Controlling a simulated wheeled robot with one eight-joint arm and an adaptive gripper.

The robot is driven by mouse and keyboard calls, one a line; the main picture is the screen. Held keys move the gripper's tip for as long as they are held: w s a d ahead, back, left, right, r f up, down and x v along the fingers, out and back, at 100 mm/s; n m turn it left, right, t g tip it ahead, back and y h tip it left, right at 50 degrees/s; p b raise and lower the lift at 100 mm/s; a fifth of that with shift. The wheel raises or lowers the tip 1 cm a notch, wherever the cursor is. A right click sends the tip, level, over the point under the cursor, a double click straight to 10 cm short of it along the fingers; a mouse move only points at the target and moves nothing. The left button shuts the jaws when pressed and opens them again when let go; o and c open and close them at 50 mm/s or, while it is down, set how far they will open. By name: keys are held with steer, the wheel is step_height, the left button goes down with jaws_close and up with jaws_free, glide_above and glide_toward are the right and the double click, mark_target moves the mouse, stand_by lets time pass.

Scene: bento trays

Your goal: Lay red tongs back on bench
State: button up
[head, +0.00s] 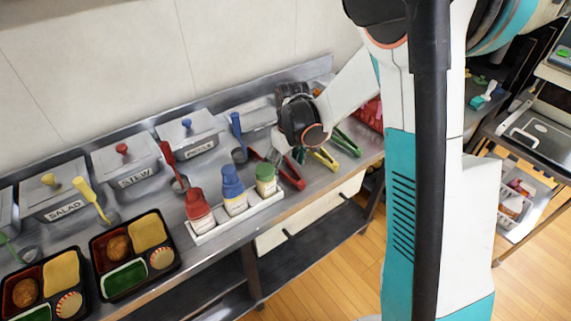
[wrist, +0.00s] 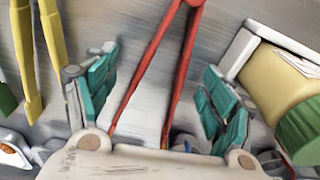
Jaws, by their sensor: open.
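My gripper (head: 292,156) is low over the bench at the tongs. In the wrist view the red tongs (wrist: 150,62) run between the two teal fingers of my gripper (wrist: 157,82), their joined end at the top. The fingers are wide apart, with a gap on each side of the tongs. The tongs appear to rest on the bench; their lower ends are hidden by my gripper's body.
Yellow tongs (head: 325,158) and green tongs (head: 347,143) lie right of the red ones. A white rack (head: 240,224) with red, blue and green-capped bottles (head: 265,181) stands close in front. Labelled bins, ladles and bento trays (head: 135,287) fill the left.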

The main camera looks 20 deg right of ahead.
step_height(320, 180, up, 12)
steer(key=s, duration=0.1)
steer(key=s+r+m+t, duration=0.2)
steer(key=s+r+t, duration=0.1)
steer(key=s, duration=0.8)
steer(key=s+r+m+t, duration=0.2)
steer(key=s+r+t, duration=0.1)
steer(key=s, duration=0.8)
steer(key=shift+r+m, duration=0.3)
steer(key=shift+r, duration=0.3)
steer(key=shift+a, duration=0.1)
